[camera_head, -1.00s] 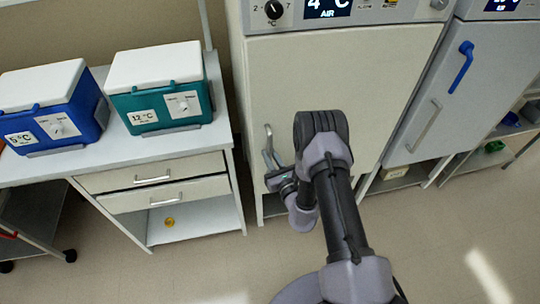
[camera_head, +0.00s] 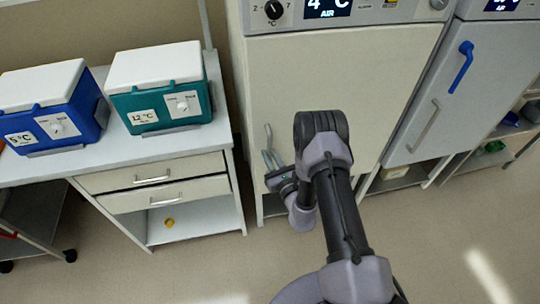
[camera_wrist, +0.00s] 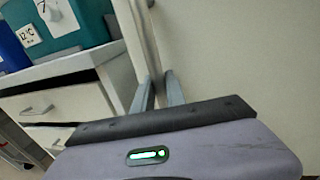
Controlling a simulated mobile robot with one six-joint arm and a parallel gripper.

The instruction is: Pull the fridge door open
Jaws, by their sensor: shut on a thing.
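The fridge door (camera_head: 345,90) is a cream panel below a control strip. It looks closed. Its slim upright metal handle (camera_head: 268,134) is near the door's left edge. My gripper (camera_head: 271,160) reaches in from below and is shut on the handle's lower part. In the wrist view the two grey fingers of my gripper (camera_wrist: 160,90) are at the handle (camera_wrist: 150,38), one to each side. The handle's lower end is partly hidden by the fingers. My arm covers the lower middle of the door in the head view.
A bench (camera_head: 150,148) with drawers stands close on the left, carrying a blue cooler (camera_head: 55,115) and a teal cooler (camera_head: 160,95). The floor (camera_head: 200,270) in front is clear.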

